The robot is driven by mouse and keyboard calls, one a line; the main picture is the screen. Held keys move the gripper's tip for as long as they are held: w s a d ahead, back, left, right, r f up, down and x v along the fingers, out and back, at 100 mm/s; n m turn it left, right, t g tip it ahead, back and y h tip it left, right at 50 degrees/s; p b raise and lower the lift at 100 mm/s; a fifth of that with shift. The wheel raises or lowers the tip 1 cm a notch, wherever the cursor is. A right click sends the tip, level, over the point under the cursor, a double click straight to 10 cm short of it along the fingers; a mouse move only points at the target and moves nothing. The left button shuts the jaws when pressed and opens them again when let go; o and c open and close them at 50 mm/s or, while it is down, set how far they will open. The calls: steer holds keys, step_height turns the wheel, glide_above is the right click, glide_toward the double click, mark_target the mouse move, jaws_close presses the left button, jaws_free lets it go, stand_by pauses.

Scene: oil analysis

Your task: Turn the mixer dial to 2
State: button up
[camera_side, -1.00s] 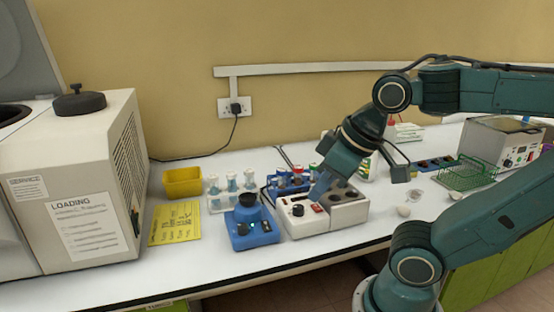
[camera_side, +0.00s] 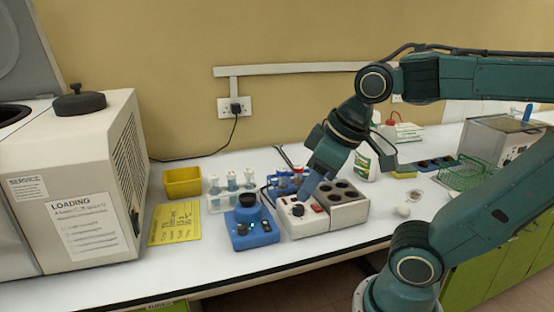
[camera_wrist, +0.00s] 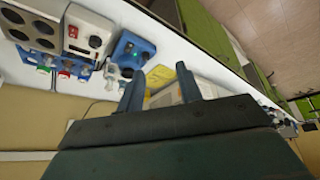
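The blue mixer (camera_side: 262,238) stands near the bench's front edge, with a round black top and a small dark dial (camera_side: 242,229) on its front. The dial's setting is too small to read. The mixer also shows in the wrist view (camera_wrist: 125,42), left of and beyond the fingers. My gripper (camera_side: 303,194) points down over the white heating block, to the right of the mixer and apart from its dial. In the wrist view, my gripper's fingers (camera_wrist: 160,82) are spread wide with nothing between them.
The white heating block (camera_side: 302,228) with a black knob and dark wells stands right beside the mixer. The large white machine (camera_side: 75,185) fills the far left.

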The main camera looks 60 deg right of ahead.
steer(key=w+d+n+g, duration=0.3)
steer(key=w+n, duration=0.2)
steer(key=w, duration=0.7)
steer(key=n+g, duration=0.2)
steer(key=n, duration=0.1)
glide_above(242, 225)
step_height(242, 225, down, 7)
steer(key=shift+r, duration=0.2)
steer(key=shift+f, duration=0.1)
step_height(242, 225, down, 14)
steer(key=shift+r, duration=0.2)
steer(key=c, duration=0.7)
